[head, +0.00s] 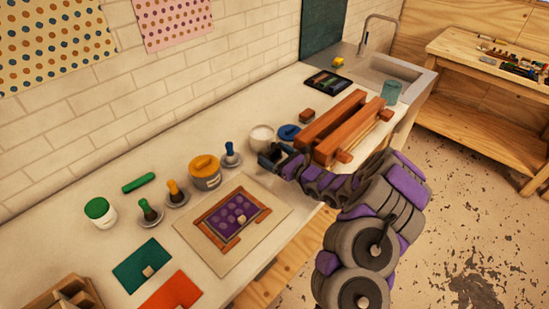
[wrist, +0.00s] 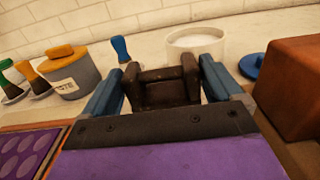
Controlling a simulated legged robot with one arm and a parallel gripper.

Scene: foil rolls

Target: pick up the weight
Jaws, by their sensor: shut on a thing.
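My gripper (head: 272,154) is over the bench, left of the large wooden frame. In the wrist view its blue fingers (wrist: 162,74) are shut on a dark brown, blocky piece, which I take to be the weight (wrist: 165,93). It sits between the fingers, with raised sides and a lower middle. In the head view I cannot make out the weight apart from the gripper. Its underside is hidden, so I cannot tell whether it touches the bench.
A white tub (head: 262,134) and a blue lid (head: 289,131) stand just behind the gripper. The reddish wooden frame (head: 345,125) is close on the right. A grey pot with an orange lid (head: 205,172) and a blue-handled tool (head: 230,155) are left. A printing board (head: 232,250) lies in front.

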